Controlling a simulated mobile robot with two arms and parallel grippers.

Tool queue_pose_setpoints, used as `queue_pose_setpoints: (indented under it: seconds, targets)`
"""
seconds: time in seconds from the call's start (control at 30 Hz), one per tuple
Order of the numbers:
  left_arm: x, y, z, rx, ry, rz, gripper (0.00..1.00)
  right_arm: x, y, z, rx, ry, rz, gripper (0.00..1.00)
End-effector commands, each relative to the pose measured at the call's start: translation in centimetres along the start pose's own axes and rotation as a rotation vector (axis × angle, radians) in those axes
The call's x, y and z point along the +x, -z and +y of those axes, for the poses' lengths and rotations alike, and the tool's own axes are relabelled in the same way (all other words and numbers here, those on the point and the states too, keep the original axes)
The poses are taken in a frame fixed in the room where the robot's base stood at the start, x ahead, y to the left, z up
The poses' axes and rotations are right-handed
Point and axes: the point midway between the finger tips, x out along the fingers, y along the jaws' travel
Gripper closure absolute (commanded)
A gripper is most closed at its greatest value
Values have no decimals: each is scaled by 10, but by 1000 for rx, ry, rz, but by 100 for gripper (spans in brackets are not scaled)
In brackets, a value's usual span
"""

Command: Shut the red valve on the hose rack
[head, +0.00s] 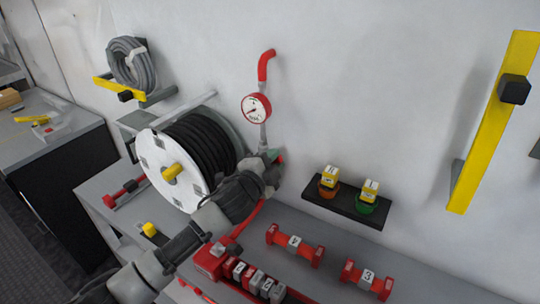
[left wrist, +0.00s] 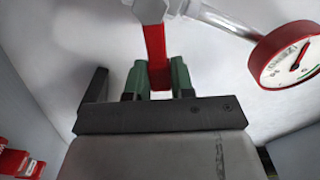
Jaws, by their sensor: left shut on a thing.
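The red valve handle (left wrist: 154,42) is a flat red bar that runs down from a grey hexagonal fitting (left wrist: 150,10) in the left wrist view. My left gripper (left wrist: 160,78) is shut on this handle, with a green finger pad on each side of it. In the head view my left gripper (head: 273,160) is at the pipe below the round red gauge (head: 256,108), right of the hose reel. There the gripper hides most of the valve and its handle. The gauge (left wrist: 287,54) also shows in the left wrist view. My right gripper is not in view.
The black hose reel (head: 200,145) with its white disc stands close left of my gripper. A black shelf (head: 345,208) with two yellow-topped items is to the right. Red numbered pieces (head: 295,245) lie on the grey bench below. A yellow bar (head: 490,130) is on the right wall.

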Motion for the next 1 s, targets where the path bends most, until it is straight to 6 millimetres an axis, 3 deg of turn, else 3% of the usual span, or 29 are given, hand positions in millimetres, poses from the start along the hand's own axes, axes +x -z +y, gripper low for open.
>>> queue_pose_setpoints:
  seconds: [0.5, 1.0]
  targets:
    - [0, -5, 24, 360, -2, -1, 100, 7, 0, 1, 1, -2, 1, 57]
    - [0, -7, 28, 442, -3, -1, 100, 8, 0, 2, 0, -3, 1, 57]
